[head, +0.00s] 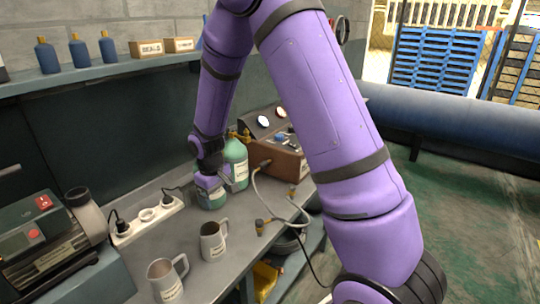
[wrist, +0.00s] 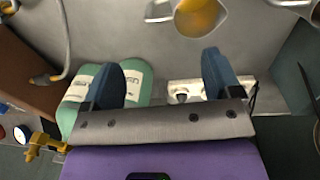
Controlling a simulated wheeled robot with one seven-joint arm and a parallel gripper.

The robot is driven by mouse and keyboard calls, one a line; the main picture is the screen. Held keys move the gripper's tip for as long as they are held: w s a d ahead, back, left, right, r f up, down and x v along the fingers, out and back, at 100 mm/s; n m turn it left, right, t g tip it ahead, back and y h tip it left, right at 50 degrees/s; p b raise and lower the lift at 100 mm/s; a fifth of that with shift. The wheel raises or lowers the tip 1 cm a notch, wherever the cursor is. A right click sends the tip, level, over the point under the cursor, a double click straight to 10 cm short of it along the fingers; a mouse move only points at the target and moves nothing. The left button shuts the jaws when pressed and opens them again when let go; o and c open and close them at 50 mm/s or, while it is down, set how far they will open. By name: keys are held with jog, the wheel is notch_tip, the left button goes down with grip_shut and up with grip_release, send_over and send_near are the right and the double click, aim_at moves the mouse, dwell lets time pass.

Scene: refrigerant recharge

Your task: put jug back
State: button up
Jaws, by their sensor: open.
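Two grey metal jugs stand upright on the bench. The nearer-to-gripper jug (head: 213,241) has a pale label and a handle on its right; in the wrist view it shows at the top (wrist: 200,16) with amber contents. The other jug (head: 166,281) stands at the front left of it and is cut off at the wrist view's top right corner (wrist: 293,3). My gripper (wrist: 163,80) is open, with nothing between its two blue-grey fingers. It is over the back of the bench, apart from both jugs. Its fingertips are hard to make out in the head view.
Green bottles (head: 235,163) stand close by my gripper, behind the left finger in the wrist view. A white power strip (head: 147,219), a pump (head: 45,240) and a brown gauge box (head: 275,155) are nearby. Hoses run along the right bench edge.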

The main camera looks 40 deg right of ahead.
jog(key=s+d+r+m+t, duration=0.1)
jog(key=s+r, duration=0.5)
jog(key=r, duration=0.5)
jog(key=s+d+r+m+t, duration=0.1)
jog(key=s+r, duration=0.5)
jog(key=r, duration=0.4)
jog(key=s+r+t, duration=0.1)
jog(key=s+r, duration=0.1)
jog(key=s, duration=0.4)
jog(key=s+r+m+t, duration=0.1)
jog(key=s+r, duration=0.2)
jog(key=s, duration=0.3)
jog(key=s+r, duration=0.3)
jog(key=s, duration=0.3)
jog(key=shift+s+d+r+t+y, duration=0.15)
jog(key=shift+d+t+y, duration=0.2)
jog(key=shift+t+y, duration=0.05)
